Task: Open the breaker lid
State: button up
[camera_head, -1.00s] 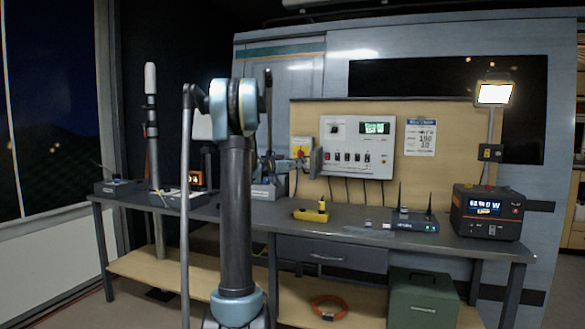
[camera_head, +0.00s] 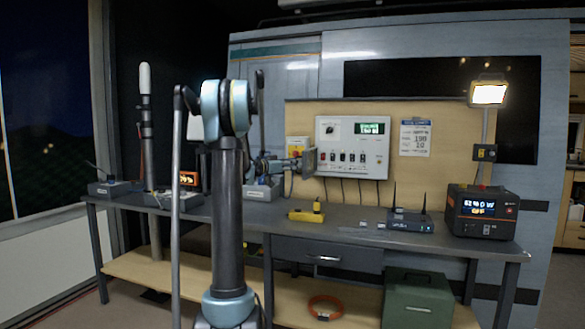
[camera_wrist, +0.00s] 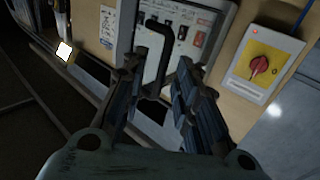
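The white breaker panel (camera_head: 352,148) hangs upright on the wooden backboard, with a small display at its top right and a row of switches. In the wrist view, the panel (camera_wrist: 183,45) shows tilted beyond my fingers. A black bent handle (camera_wrist: 166,42) stands in front of its switches, and its lower part reaches between my fingertips. My gripper (camera_wrist: 160,70) is open around or just short of this handle; contact is not clear. In the head view my gripper (camera_head: 306,162) is at the panel's left edge. The lid's outline and angle cannot be made out.
A yellow box with a red rotary switch (camera_wrist: 259,66) is beside the panel. Below, the workbench (camera_head: 345,226) holds a yellow device (camera_head: 307,214), a router (camera_head: 410,220) and a power station (camera_head: 482,212). Cables hang under the panel.

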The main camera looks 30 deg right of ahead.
jog(key=shift+a, duration=0.15)
jog(key=a, duration=1.1)
jog(key=shift+s+a, duration=0.35)
